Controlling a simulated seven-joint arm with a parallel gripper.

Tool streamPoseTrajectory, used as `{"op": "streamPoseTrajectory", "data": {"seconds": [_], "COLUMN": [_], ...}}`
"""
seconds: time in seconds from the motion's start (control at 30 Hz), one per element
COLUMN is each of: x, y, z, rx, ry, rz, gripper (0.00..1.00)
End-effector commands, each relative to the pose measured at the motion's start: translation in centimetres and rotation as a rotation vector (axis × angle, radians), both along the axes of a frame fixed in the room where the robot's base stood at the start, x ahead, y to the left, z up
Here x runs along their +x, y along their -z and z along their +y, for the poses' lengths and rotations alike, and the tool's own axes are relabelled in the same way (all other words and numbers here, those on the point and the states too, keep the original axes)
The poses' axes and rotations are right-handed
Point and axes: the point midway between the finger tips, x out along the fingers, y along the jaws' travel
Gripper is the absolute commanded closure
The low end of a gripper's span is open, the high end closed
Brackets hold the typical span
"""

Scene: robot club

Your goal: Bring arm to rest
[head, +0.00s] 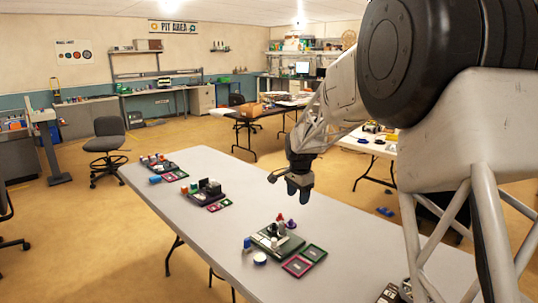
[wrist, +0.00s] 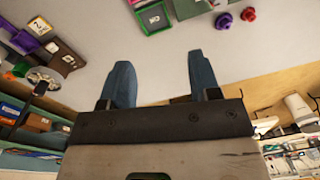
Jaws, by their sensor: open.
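My gripper (head: 297,188) hangs above the far edge of the long grey table (head: 350,245) in the head view, to the right of and above the items on it. In the wrist view my gripper (wrist: 160,80) shows two blue fingers spread apart with nothing between them. It is open and empty. My arm bends down to it from the upper right of the head view.
A dark tray (head: 268,243) with small parts stands on the table, with green and red square frames (head: 298,266) beside it. More trays (head: 205,192) of parts stand towards the table's far left end. A chair (head: 108,145) is on the floor beyond.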

Motion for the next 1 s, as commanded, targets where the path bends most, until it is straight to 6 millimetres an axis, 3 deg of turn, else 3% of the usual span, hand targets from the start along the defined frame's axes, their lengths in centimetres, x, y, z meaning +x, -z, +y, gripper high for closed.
{"op": "streamPoseTrajectory", "data": {"seconds": [0.1, 0.5, 1.0], "x": [-3.0, -13.2, -26.7], "y": [-2.2, -7.0, -10.0], "z": [-0.9, -3.3, -5.8], "rx": [-0.004, -0.022, -0.056], "ry": [-0.054, -0.244, -0.479], "rz": [-0.014, -0.047, -0.088], "gripper": [0.43, 0.43, 0.43]}}
